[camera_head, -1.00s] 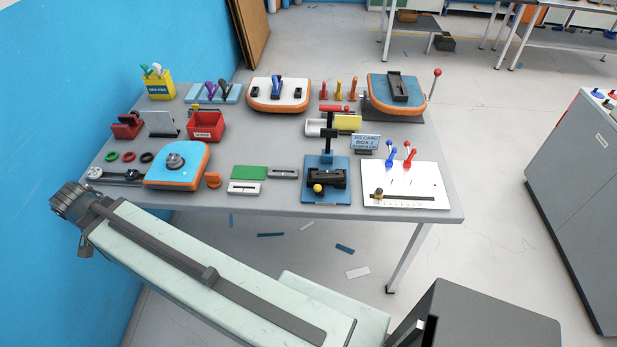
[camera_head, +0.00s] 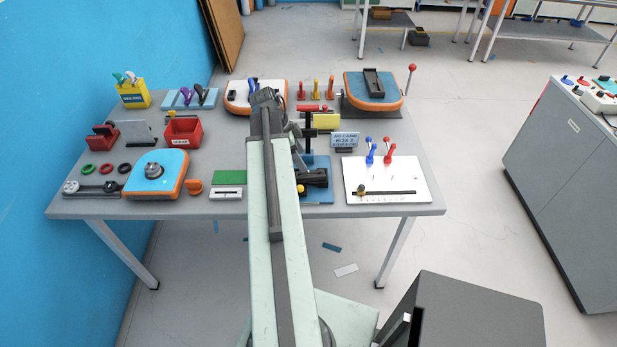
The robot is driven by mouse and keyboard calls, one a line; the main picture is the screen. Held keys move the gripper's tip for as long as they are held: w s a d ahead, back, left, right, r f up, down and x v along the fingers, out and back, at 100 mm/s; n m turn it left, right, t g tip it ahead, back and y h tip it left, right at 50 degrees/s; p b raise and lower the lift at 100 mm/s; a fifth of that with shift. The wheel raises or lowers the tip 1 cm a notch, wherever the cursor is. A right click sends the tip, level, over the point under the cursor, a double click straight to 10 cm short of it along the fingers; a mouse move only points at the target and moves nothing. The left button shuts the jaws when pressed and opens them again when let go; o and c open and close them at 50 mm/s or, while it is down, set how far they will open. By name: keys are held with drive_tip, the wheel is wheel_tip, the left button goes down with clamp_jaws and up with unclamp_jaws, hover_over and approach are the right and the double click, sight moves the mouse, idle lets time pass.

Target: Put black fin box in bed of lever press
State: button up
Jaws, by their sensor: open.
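My gripper (camera_head: 265,97) is small in the picture, over the front edge of the white-and-orange board at the back; it is open, and nothing shows in it. A black slotted box (camera_head: 374,82), which may be the black fin box, lies on the blue-and-orange board (camera_head: 357,97) at the back right. What looks like the lever press, with a black column (camera_head: 308,141) and red top handle, stands right of my arm on a blue base (camera_head: 319,194). A dark block (camera_head: 315,178) sits on that base; my arm partly hides it, and I cannot tell whether it is the bed.
A red ball-topped lever (camera_head: 411,72) rises beside the back-right board. A red bin (camera_head: 184,132) and a round-knobbed blue board (camera_head: 170,163) are on the left. Free tabletop shows between them.

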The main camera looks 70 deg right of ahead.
sight(310, 175)
drive_tip(key=b+x, duration=0.2)
drive_tip(key=shift+f+b, duration=0.3)
drive_tip(key=shift+f, duration=0.1)
drive_tip(key=b+x, duration=0.5)
drive_tip(key=shift+s+a+f, duration=0.2)
drive_tip(key=shift+a, duration=0.05)
drive_tip(key=shift+r, duration=0.2)
clamp_jaws()
